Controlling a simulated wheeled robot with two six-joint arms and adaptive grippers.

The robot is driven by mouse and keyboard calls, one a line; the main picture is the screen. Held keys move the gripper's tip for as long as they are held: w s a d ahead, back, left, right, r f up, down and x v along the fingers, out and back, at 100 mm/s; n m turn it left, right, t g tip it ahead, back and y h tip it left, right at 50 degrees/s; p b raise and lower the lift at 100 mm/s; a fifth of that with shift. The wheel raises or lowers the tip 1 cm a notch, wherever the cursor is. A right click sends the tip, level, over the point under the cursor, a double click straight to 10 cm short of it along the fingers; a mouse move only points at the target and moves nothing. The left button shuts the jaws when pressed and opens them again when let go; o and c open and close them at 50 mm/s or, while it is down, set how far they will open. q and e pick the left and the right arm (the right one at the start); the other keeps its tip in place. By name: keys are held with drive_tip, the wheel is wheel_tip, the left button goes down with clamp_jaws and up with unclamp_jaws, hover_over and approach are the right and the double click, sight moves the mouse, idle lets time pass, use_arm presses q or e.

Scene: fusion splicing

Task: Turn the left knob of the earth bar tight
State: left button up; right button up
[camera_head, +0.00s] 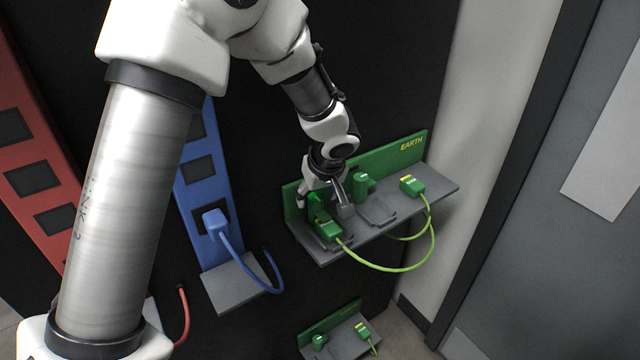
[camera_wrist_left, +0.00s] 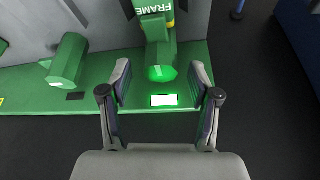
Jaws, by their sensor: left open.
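The earth bar (camera_head: 414,146) is a green back plate marked EARTH with a grey shelf. Its left knob (camera_head: 317,200) is green and partly hidden by my left gripper (camera_head: 323,195). In the left wrist view the left knob (camera_wrist_left: 162,65) lies beyond and between the open fingers of my left gripper (camera_wrist_left: 160,88). The fingers look apart from it, one on each side. A bright lit window (camera_wrist_left: 164,100) shows on the green plate just below the knob. The other knob (camera_head: 361,185) stands to the right; it also shows in the left wrist view (camera_wrist_left: 68,60). My right gripper is out of view.
A green plug marked FRAME (camera_wrist_left: 152,12) sits close to the left knob. Another green plug (camera_head: 412,186) is at the right, with a yellow-green cable (camera_head: 392,269) looping below the shelf. Blue (camera_head: 196,165) and red (camera_head: 28,150) bars stand left. A smaller green bar (camera_head: 330,322) is below.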

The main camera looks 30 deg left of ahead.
use_arm(q)
drive_tip(key=v, duration=1.1)
drive_tip(key=shift+s, duration=0.1)
